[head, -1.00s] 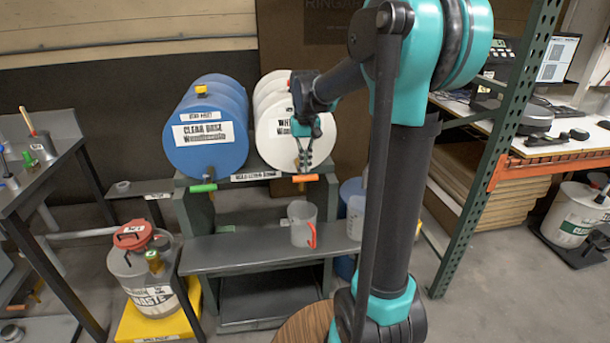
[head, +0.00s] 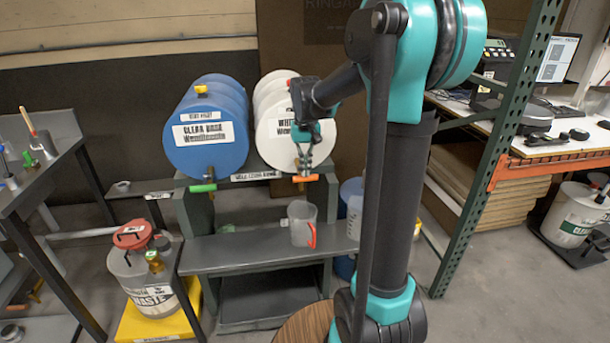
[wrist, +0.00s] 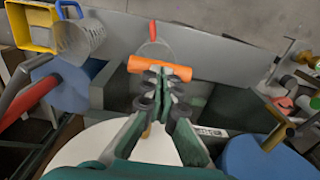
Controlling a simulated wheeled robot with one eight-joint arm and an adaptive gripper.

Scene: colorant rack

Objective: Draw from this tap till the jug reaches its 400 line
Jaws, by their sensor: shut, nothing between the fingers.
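The tap with the orange handle (head: 305,179) is on the white drum (head: 285,141); the handle also shows in the wrist view (wrist: 160,68), lying crosswise just beyond the fingertips. The clear jug with a red handle (head: 301,223) stands upright on the grey shelf below this tap. Its rim and red handle show partly behind the orange handle in the wrist view. Its 400 line and any level inside are too small to read. My gripper (head: 304,167) is shut and empty, its fingertips right at the orange handle; I cannot tell whether they touch it.
A waste container (head: 148,280) stands on a yellow base at lower left. Another clear graduated jug (head: 355,215) is partly hidden behind my arm. The grey shelf (head: 230,253) is clear left of the jug.

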